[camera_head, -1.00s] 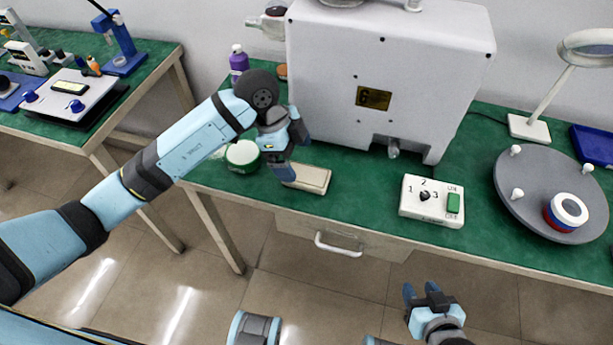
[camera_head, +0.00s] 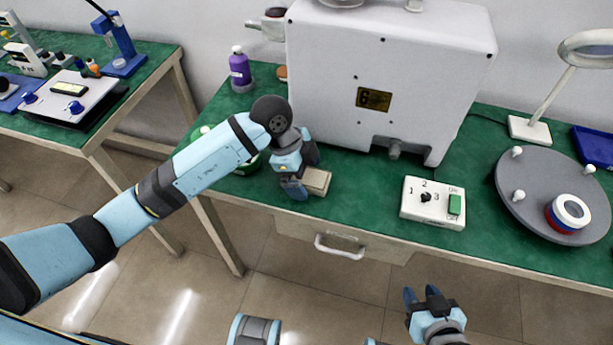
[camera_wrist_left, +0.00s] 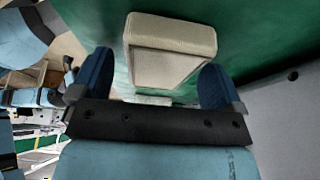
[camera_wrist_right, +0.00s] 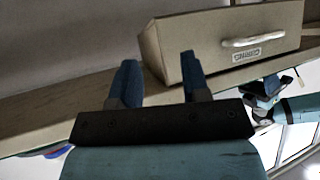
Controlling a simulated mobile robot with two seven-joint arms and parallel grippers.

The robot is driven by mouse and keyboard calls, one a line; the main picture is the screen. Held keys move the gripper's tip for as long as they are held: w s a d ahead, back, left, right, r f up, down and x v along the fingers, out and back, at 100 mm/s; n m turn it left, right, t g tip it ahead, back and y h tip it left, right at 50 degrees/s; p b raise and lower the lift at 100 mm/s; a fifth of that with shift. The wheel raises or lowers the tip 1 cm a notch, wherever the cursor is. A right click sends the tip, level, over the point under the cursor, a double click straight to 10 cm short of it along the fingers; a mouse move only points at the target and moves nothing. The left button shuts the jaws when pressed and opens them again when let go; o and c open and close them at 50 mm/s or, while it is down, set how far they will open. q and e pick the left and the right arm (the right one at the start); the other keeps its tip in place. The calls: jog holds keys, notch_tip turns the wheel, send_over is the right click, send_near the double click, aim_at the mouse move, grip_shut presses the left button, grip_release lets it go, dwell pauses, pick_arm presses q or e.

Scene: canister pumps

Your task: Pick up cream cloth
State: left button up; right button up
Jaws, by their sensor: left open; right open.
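The cream cloth (camera_head: 317,181) is a folded, block-like pad on the green table, left of the switch box. My left gripper (camera_head: 292,190) is at its left end and hides part of it in the head view. In the left wrist view the cloth (camera_wrist_left: 170,50) lies ahead of and between the open fingers of the left gripper (camera_wrist_left: 158,85). I cannot tell whether the fingers touch it. My right gripper (camera_head: 423,293) is open and empty, low in front of the table. It also shows in the right wrist view (camera_wrist_right: 158,80).
A white machine (camera_head: 390,80) stands behind the cloth. A white switch box (camera_head: 432,203) and a grey turntable (camera_head: 530,190) are to the right. A purple bottle (camera_head: 240,68) stands at the back left. A drawer handle (camera_head: 339,248) sticks out below the table edge.

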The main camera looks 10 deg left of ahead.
aim_at(305, 175)
pick_arm(q)
jog(key=shift+c, duration=0.2)
jog(key=c, duration=0.9)
jog(key=shift+c, duration=0.3)
notch_tip(305, 175, up, 20)
jog(key=p, duration=0.2)
jog(key=shift+r, duration=0.15)
jog(key=shift+o, duration=0.6)
jog(key=shift+c, duration=0.3)
